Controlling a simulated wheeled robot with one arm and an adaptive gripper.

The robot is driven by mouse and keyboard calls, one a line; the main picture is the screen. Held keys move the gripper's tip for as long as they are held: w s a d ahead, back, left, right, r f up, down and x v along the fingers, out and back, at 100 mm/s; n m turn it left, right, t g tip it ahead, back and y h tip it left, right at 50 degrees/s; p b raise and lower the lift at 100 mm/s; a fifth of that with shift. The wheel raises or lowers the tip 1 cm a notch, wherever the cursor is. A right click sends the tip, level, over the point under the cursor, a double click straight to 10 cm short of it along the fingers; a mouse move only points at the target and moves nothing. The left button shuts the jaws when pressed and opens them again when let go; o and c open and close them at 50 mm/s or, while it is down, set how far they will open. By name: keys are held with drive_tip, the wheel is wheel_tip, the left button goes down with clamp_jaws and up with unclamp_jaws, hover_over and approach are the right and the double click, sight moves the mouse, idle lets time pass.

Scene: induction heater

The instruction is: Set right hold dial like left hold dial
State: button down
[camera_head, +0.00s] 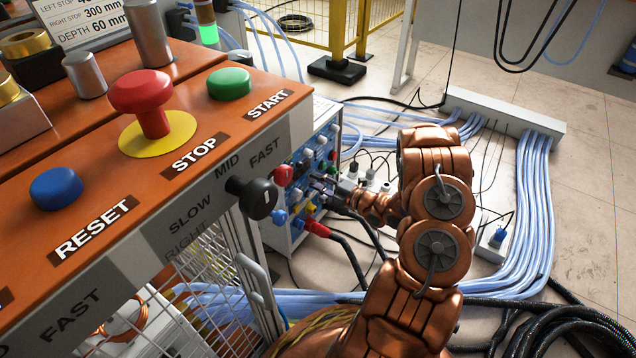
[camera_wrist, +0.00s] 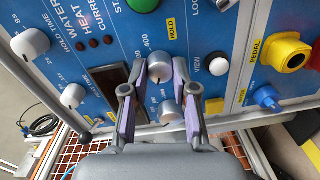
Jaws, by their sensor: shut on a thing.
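In the wrist view my gripper (camera_wrist: 161,74) has its two fingers on either side of a silver dial (camera_wrist: 162,64) on the blue panel, shut on it. A yellow HOLD label stands just above this dial, and a dark mark shows on its face. A second silver dial (camera_wrist: 170,111) lies below it, between the fingers. To the left are a white dial (camera_wrist: 30,43) near the HOLD TIME text and another white dial (camera_wrist: 73,96) lower down; their exact settings are too small to read. In the head view my gripper (camera_head: 343,190) is at the blue panel (camera_head: 309,165), partly hidden.
A white round button (camera_wrist: 218,66), a yellow socket (camera_wrist: 286,52) and a blue knob (camera_wrist: 267,97) sit right of the held dial. In the head view a black knob (camera_head: 258,197) and an orange console (camera_head: 100,160) stand left of my arm. Cables cover the floor.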

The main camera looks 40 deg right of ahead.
drive_tip(key=c, duration=0.9)
unclamp_jaws()
drive_tip(key=v, duration=1.2)
